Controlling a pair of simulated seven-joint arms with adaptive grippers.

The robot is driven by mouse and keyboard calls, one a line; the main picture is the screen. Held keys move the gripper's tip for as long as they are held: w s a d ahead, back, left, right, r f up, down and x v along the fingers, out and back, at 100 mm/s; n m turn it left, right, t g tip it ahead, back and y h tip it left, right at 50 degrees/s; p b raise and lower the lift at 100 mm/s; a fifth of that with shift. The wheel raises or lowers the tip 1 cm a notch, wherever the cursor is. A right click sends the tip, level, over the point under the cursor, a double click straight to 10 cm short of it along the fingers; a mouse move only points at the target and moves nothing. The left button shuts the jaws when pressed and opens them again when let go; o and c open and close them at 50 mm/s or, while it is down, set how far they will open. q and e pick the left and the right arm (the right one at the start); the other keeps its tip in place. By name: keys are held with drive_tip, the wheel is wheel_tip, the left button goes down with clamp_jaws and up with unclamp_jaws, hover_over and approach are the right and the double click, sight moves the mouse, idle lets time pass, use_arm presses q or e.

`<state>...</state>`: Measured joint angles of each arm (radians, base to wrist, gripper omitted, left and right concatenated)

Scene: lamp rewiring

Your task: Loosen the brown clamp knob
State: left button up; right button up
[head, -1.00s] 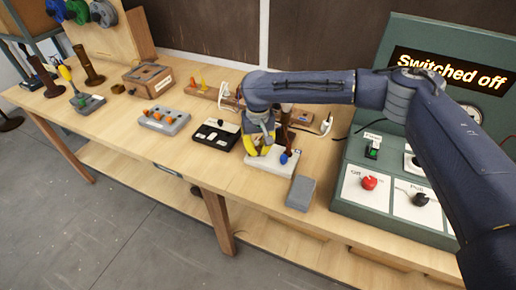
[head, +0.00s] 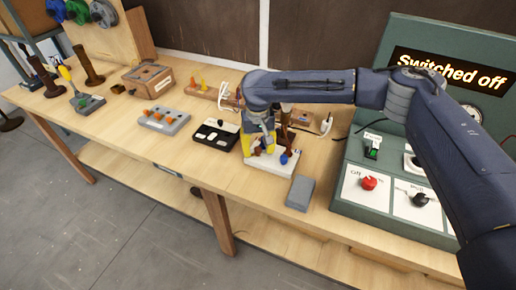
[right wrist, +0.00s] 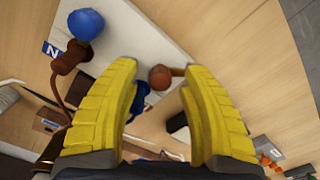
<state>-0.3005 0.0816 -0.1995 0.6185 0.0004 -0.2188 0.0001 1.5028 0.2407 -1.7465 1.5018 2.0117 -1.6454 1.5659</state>
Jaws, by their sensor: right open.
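The brown clamp knob (right wrist: 160,77) shows in the right wrist view on a white base (right wrist: 135,45), with a short brown piece beside it. My right gripper (right wrist: 160,68) is open, with its yellow fingertips on either side of the knob; I cannot tell whether they touch it. A blue knob (right wrist: 86,24) stands on the same base near an "N" label. In the head view my right gripper (head: 259,144) is over the white base (head: 272,169) and hides part of it. My left gripper is not in view.
A grey block (head: 300,193) lies in front of the base. A black-topped box (head: 215,133) stands to its left. The green panel (head: 392,213) at right has a red knob and reads "Switched off". Brown cable runs beside the base.

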wheel_tip(320, 180, up, 12)
idle(0.6)
wheel_tip(320, 180, up, 4)
drive_tip(key=m, duration=0.4)
hover_over(258, 148)
drive_tip(key=shift+m, duration=0.3)
wheel_tip(258, 148, down, 16)
drive_tip(key=shift+f, duration=0.1)
idle(0.4)
clamp_jaws()
idle(0.4)
